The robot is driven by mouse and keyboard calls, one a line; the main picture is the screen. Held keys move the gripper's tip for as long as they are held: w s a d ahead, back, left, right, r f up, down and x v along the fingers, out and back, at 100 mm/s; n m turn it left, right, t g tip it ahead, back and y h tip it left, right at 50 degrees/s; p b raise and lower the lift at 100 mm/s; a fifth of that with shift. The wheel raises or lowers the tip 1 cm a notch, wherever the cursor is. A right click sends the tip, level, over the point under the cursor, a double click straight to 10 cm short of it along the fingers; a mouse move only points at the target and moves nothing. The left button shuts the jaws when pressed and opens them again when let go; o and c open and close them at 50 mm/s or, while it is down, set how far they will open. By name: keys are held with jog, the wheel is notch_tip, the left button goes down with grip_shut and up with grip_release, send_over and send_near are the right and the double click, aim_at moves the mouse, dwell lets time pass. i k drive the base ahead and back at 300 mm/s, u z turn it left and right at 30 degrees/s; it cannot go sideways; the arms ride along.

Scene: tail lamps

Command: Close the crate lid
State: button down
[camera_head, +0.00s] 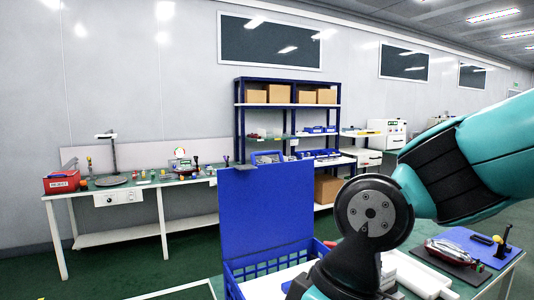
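A blue crate (232,284) with slotted walls stands on the near table at the bottom centre. Its flat blue lid (265,208) stands upright at the crate's back, so the crate is open. Something white shows inside the crate. My teal and black arm crosses the right side of the view and comes down in front of the crate's right part, hiding it. My gripper is out of the picture, so its fingers cannot be seen.
To the right on the near table are a white tray (418,277), a red tail lamp (450,250) on a dark mat, and a black and yellow tool (503,242). A long bench (140,198) and a blue shelf (238,122) stand behind, across green floor.

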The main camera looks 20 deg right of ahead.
aim_at(261, 207)
jog(key=u, duration=1.25)
jog(key=i, duration=2.2)
jog(key=z, duration=1.15)
jog(key=i, duration=0.9)
jog(key=z, duration=0.9)
